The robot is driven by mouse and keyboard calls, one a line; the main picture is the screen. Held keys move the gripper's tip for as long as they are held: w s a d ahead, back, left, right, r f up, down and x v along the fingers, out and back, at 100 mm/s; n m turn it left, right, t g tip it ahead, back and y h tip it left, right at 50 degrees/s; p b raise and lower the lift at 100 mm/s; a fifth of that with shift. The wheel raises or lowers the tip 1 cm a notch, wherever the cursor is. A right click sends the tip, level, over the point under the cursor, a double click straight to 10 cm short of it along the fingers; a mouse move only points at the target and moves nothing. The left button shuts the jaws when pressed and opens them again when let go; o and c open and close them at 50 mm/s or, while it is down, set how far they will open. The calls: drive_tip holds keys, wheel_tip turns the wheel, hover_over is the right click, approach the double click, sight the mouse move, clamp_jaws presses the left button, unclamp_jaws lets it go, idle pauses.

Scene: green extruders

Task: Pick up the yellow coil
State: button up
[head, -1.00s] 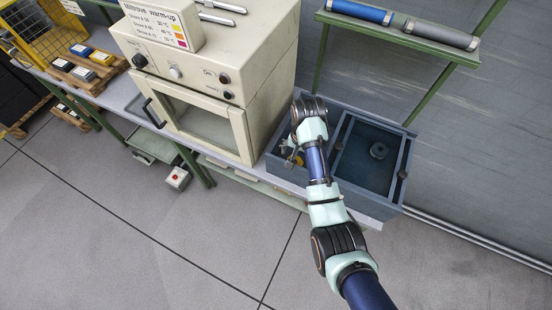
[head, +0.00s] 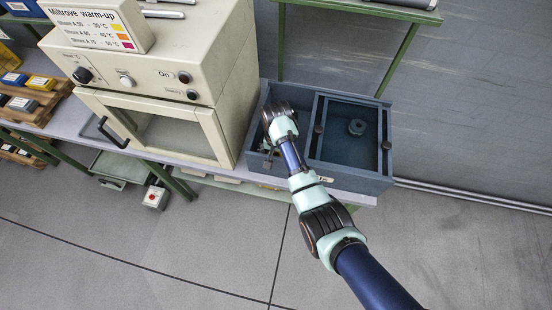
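A blue-grey box (head: 350,176) with two compartments stands on the bench right of the oven. My arm reaches over its left compartment. My gripper (head: 268,158) is small and partly hidden by my wrist, at the front of that compartment. I cannot tell whether its fingers are open or shut. A small yellowish patch (head: 277,153) shows beside the gripper; it may be part of the yellow coil, but it is mostly hidden. I cannot tell whether the gripper touches it.
A beige warm-up oven (head: 150,85) stands close left of the box. A divider (head: 318,128) separates the compartments. A green-framed shelf (head: 370,12) with rollers is above the box. A wooden tray (head: 45,103) with coloured blocks sits at the far left. The floor in front is clear.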

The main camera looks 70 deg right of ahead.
drive_tip(key=shift+f, duration=0.15)
drive_tip(key=shift+c, duration=0.3)
drive_tip(key=c, duration=1.2)
drive_tip(key=shift+c, duration=0.2)
wheel_tip(320, 180, up, 20)
drive_tip(key=p, duration=1)
